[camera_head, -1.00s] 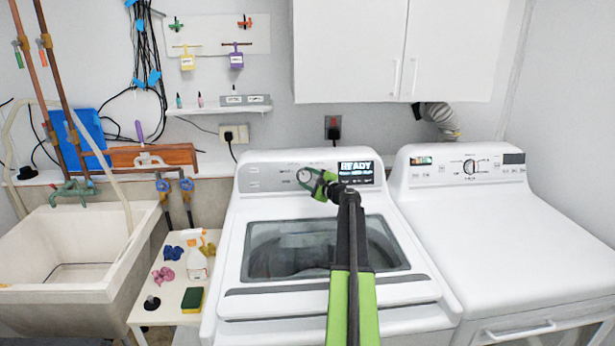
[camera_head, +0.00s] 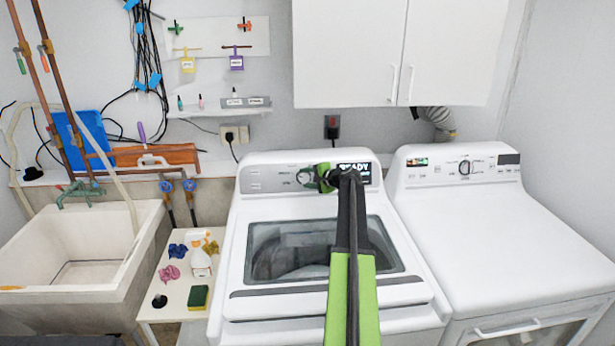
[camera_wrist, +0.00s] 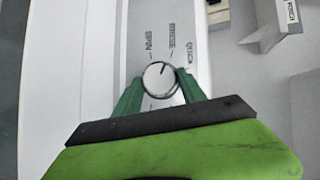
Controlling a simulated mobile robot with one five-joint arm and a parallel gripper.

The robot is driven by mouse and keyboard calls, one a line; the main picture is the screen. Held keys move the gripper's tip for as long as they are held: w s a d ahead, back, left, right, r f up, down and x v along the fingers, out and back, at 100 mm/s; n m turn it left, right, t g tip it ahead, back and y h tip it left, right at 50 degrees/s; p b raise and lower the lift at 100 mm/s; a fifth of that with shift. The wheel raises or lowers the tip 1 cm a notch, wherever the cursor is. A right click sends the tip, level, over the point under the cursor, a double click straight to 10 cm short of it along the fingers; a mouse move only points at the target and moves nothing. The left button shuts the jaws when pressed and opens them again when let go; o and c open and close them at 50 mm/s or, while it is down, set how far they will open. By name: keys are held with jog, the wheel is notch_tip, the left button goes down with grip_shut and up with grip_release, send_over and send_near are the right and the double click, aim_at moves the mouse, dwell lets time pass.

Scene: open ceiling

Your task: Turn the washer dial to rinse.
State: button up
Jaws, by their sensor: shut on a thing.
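The washer dial (camera_wrist: 160,78) is a round light knob with a dark rim. In the wrist view its dark mark points up and slightly right, roughly toward the RINSE label (camera_wrist: 172,38). The SPIN label (camera_wrist: 149,42) is to its left and the QUICK label (camera_wrist: 190,52) to its right. My gripper (camera_wrist: 160,88) is shut on the dial, with one green finger on each side. In the head view my gripper (camera_head: 322,178) is at the washer panel, beside the visible part of the dial (camera_head: 304,177). The white washer (camera_head: 235,290) has a lit READY display (camera_head: 354,167), partly hidden by my gripper.
A white dryer (camera_head: 500,220) stands right of the washer. A low stand (camera_head: 180,295) with a spray bottle and a sponge is at its left, beside a sink (camera_head: 40,260). White cupboards (camera_head: 400,60) hang above.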

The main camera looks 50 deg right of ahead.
jog(key=shift+w, duration=0.1)
dwell(0.3)
jog(key=o, duration=1.4)
jog(key=shift+c, duration=0.2)
jog(key=p+v, duration=0.6)
jog(key=v, duration=1.1)
jog(key=shift+r+p, duration=0.2)
jog(key=shift+p, duration=0.15)
